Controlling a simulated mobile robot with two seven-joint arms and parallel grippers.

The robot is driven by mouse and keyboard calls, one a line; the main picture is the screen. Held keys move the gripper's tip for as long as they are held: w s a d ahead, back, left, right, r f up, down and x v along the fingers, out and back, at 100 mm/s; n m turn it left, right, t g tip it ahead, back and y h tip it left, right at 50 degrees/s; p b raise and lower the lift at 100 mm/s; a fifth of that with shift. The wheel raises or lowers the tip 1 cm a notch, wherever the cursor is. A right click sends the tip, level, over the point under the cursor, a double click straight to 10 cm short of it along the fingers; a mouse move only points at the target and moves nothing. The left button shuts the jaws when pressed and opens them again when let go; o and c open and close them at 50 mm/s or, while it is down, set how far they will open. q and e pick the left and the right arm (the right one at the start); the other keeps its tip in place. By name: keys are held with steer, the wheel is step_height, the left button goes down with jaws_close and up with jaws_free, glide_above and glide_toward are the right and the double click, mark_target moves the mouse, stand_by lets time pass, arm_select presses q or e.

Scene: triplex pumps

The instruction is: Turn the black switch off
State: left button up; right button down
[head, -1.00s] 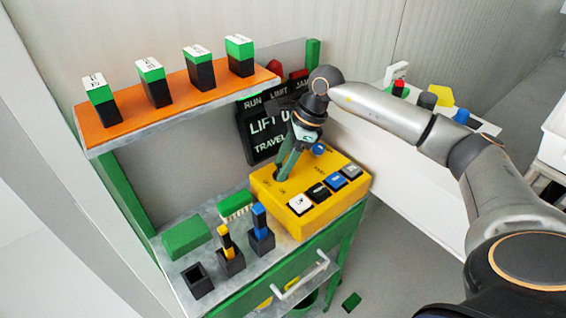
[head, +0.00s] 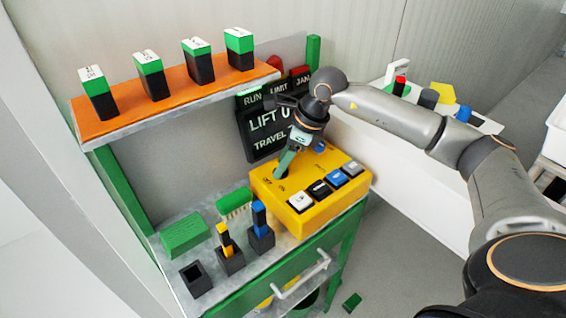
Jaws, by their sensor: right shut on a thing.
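A yellow control box (head: 315,208) stands at the right end of the bench. Its top has a row of push buttons at the front: a white one (head: 300,202), a black one (head: 320,189), a blue one (head: 338,178) and a grey one (head: 353,169). The black switch is at the rear left of the box top, by the OFF and ON labels, mostly hidden by my right gripper. My right gripper (head: 281,173) points down there, its fingers shut on the switch. My left gripper is not in view.
An orange-topped shelf (head: 180,102) holds several green-and-black blocks. A black sign (head: 265,135) stands behind the box. Green blocks, a brush (head: 235,203) and small black holders (head: 230,262) sit on the bench to the left. A white counter (head: 400,175) lies behind my right arm.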

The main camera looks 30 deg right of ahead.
steer(key=m+b, duration=0.1)
steer(key=m, duration=0.1)
steer(key=m+h, duration=0.1)
steer(key=m, duration=0.1)
steer(key=shift+a+f+t+h+b, duration=0.1)
steer(key=shift+t+h+b, duration=0.2)
steer(key=shift+t+b, duration=0.1)
steer(key=shift+s+m+h+b, duration=0.1)
steer(key=shift+m+h+b, duration=0.5)
steer(key=shift+m, duration=1.5)
steer(key=c, duration=0.6)
jaws_free()
steer(key=shift+r, duration=0.2)
